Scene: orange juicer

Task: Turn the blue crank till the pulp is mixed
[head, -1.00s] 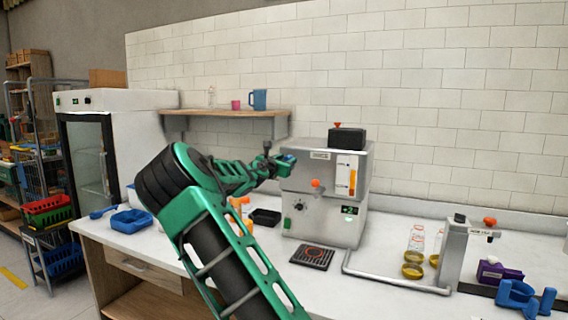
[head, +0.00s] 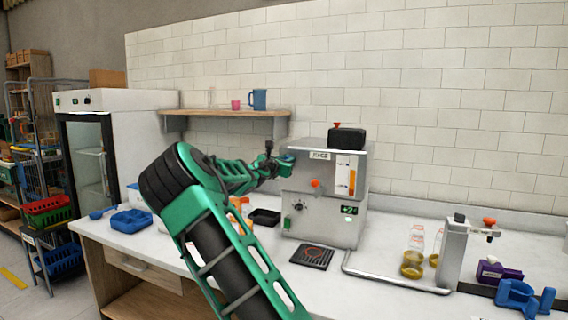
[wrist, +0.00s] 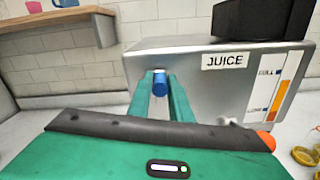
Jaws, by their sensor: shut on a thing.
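The juicer (head: 325,199) is a steel box on the counter with a JUICE label, which also shows in the wrist view (wrist: 200,95). Its blue crank (wrist: 160,84) shows as a short blue knob at the juicer's left side. My gripper (wrist: 161,80) is shut on the blue crank, its green fingers on either side of the knob. In the head view my gripper (head: 285,164) is at the juicer's upper left, where the crank is mostly hidden. A level gauge (head: 348,176) on the front shows orange fill in its lower part.
A black hopper (head: 347,138) sits on top of the juicer and a dark drip tray (head: 312,256) lies before it. A wall shelf (head: 225,125) holds cups. A metal stand (head: 453,255), bottles and a blue tray (head: 131,221) share the counter.

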